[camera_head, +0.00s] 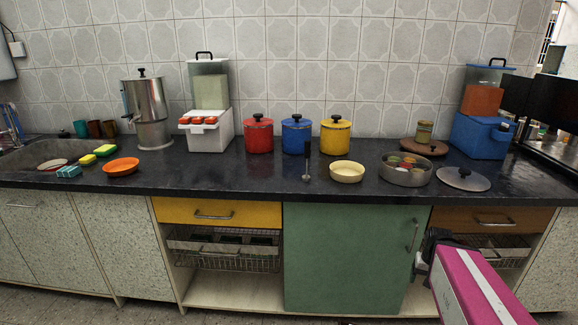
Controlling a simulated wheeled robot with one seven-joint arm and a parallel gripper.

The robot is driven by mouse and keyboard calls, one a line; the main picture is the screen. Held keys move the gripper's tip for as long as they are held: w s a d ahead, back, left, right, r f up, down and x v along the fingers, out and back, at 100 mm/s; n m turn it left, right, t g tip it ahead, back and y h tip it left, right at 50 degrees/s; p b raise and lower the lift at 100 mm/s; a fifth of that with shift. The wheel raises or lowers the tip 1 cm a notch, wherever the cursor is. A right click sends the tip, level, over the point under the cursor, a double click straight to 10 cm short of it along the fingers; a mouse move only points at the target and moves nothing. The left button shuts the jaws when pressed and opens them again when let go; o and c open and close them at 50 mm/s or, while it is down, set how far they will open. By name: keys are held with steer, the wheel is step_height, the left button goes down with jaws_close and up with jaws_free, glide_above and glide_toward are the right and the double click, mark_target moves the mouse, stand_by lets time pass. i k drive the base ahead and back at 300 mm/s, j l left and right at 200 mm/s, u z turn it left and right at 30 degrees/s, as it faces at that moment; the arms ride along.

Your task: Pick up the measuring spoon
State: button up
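A measuring spoon (307,160) with a dark handle and a small metal end is on the black counter, in front of the gap between the blue and yellow canisters. Its handle points toward the back wall and its metal end toward the counter's front. My gripper (423,262) is at the lower right, below the counter top and in front of the green cabinet door. It is well apart from the spoon. Its fingers are small and dark, partly hidden by my pink arm, so I cannot tell whether they are open.
A cream bowl (346,172) stands just right of the spoon. Red (258,136), blue (296,137) and yellow (335,136) canisters stand behind. A steel pot (405,177) and its lid (464,180) are farther right. The counter left of the spoon (220,175) is clear.

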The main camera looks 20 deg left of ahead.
mark_target(306, 178)
steer(key=j+u, duration=0.25)
steer(key=u, duration=0.25)
steer(key=j+u, duration=0.25)
steer(key=u, duration=0.2)
steer(key=k, duration=0.05)
